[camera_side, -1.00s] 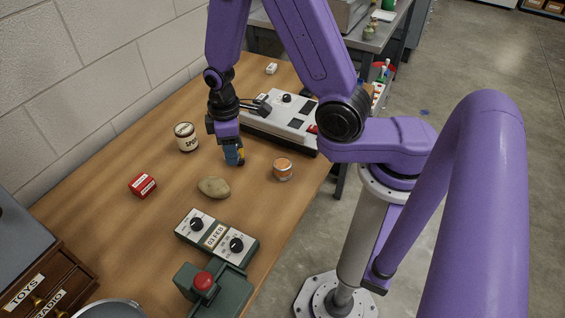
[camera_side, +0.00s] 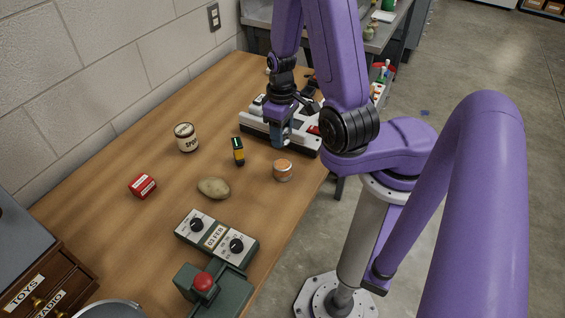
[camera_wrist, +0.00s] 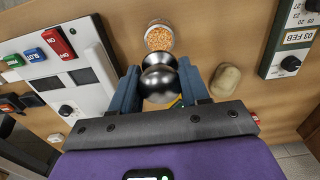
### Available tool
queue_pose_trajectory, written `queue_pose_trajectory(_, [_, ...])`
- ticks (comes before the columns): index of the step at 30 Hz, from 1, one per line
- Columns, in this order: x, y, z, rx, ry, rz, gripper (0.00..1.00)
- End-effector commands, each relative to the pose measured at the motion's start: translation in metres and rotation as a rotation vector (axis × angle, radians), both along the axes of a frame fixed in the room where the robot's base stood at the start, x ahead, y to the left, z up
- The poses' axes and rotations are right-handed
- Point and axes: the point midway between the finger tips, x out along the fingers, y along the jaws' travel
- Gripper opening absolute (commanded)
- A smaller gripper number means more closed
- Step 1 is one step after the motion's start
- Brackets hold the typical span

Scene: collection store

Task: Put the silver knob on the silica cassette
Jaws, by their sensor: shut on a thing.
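The silver knob (camera_wrist: 159,84) is a shiny rounded metal piece between the two blue fingers of my gripper (camera_wrist: 160,76). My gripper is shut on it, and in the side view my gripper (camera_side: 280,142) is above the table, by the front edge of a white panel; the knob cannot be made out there. The silica cassette (camera_side: 282,169) is a small round container of orange grains, standing on the table just below my gripper in the picture. In the wrist view the cassette (camera_wrist: 159,38) shows just beyond the knob, its lower edge partly covered by it.
The white panel (camera_side: 258,127) with switches stands behind my gripper. A yellow-and-black device (camera_side: 238,151), a potato-like lump (camera_side: 214,188), a labelled jar (camera_side: 186,138) and a red box (camera_side: 142,186) stand to the left. A dated control box (camera_side: 216,237) is nearer. The table between them is clear.

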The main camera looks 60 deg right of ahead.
Motion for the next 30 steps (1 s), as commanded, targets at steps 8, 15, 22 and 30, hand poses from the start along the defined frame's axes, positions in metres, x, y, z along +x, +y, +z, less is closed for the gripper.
queue_pose_trajectory(8, [-0.003, -0.001, -0.025, 0.004, 0.005, -0.010, 0.08])
queue_pose_trajectory(15, [-0.002, -0.001, -0.040, 0.001, 0.001, -0.008, 0.08])
queue_pose_trajectory(22, [-0.002, 0.000, -0.060, 0.003, 0.004, -0.007, 0.08])
queue_pose_trajectory(30, [-0.002, -0.001, -0.080, 0.002, 0.000, -0.008, 0.08])
